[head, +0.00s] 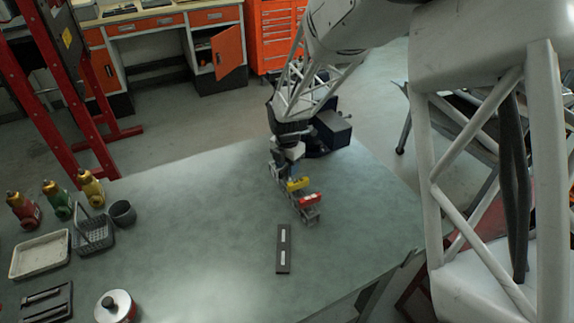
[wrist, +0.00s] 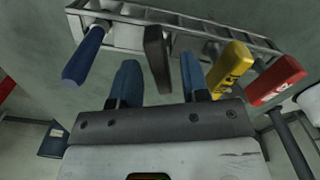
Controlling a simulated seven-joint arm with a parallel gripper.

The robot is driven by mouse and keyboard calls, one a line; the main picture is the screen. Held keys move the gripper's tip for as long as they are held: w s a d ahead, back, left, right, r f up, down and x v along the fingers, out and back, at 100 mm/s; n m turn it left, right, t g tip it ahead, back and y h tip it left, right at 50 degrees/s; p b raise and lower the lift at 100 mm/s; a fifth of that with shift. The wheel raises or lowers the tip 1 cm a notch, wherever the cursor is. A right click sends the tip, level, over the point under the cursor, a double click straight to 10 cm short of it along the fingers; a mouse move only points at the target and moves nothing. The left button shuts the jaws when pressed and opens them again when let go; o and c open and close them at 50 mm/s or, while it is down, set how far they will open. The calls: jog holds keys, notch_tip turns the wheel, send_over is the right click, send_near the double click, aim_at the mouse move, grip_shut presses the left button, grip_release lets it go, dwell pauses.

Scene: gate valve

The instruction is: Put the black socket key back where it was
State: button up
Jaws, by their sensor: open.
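A black handle (wrist: 156,58), which looks like the black socket key, stands in a grey metal rack (wrist: 222,36) in the wrist view. Its top is at the rack's rail and it sits between a blue-handled tool (wrist: 84,56) and a yellow-handled tool (wrist: 230,68). My gripper (wrist: 160,70) is open, with its two blue fingers on either side of the black handle and gaps visible to both. I cannot tell whether the key is fully seated. In the head view my arm hides the key, and the rack (head: 308,214) shows below my wrist.
A red-handled tool (wrist: 276,80) stands beside the yellow one. A dark slotted plate (head: 284,250) lies on the table (head: 200,225) in front of the rack. Bottles, a grey basket (head: 93,236), a cup (head: 123,213) and a white tray (head: 40,254) stand at left. The table's middle is clear.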

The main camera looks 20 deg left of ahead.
notch_tip(320, 180, up, 12)
jog(key=shift+r, duration=0.15)
dwell(0.7)
jog(key=shift+d, duration=0.1)
dwell(0.8)
jog(key=s+d+r+m, duration=0.4)
jog(key=d+m, duration=0.1)
jog(key=d, duration=0.3)
jog(key=s+d+r+m+t, duration=0.1)
jog(key=s+d+r+m, duration=0.2)
jog(key=d+m, duration=0.35)
jog(key=s+d+r+m, duration=0.3)
jog(key=s+d+r, duration=0.1)
jog(key=d, duration=0.6)
jog(key=s+d+m, duration=0.8)
jog(key=s, duration=0.2)
jog(key=s+d+m+t, duration=0.1)
jog(key=s+d+m, duration=0.7)
jog(key=s, duration=0.3)
jog(key=shift+m+t, duration=0.3)
jog(key=shift+m, duration=0.25)
